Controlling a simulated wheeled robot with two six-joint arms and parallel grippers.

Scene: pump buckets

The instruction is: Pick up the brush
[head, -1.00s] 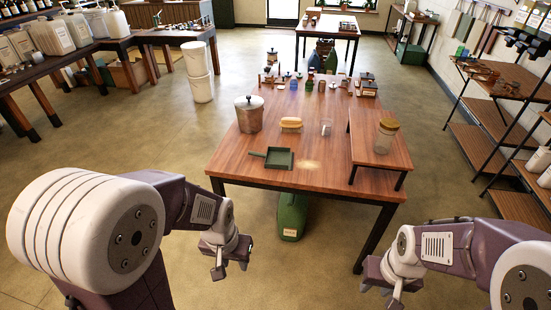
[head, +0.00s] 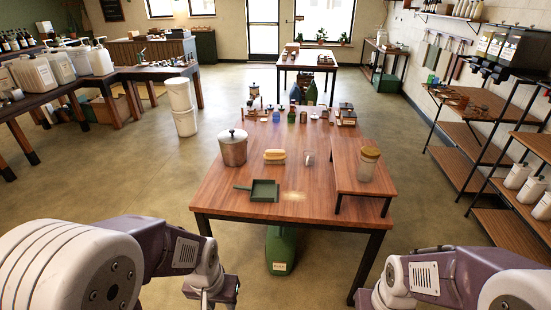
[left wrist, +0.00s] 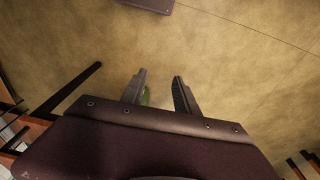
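The brush (head: 274,157), with an orange-tan back and pale bristles, lies on the wooden table (head: 225,201) in the head view, between a metal pot and a small clear glass. A dark green dustpan (head: 264,191) lies just in front of it. Light powder (head: 293,196) is spread right of the dustpan. My left gripper (head: 213,298) is low in front of the table, well short of the brush. The left wrist view shows its fingers (left wrist: 158,76) apart with floor beyond. My right gripper (head: 370,302) is at the bottom edge, partly cut off; its fingers are unclear.
The lidded metal pot (head: 233,149) stands left of the brush and the glass (head: 309,158) right. A raised wooden stand (head: 350,183) holds a cork-lidded jar (head: 367,165). Several small bottles line the table's back. A green canister (head: 280,252) stands beneath the front edge.

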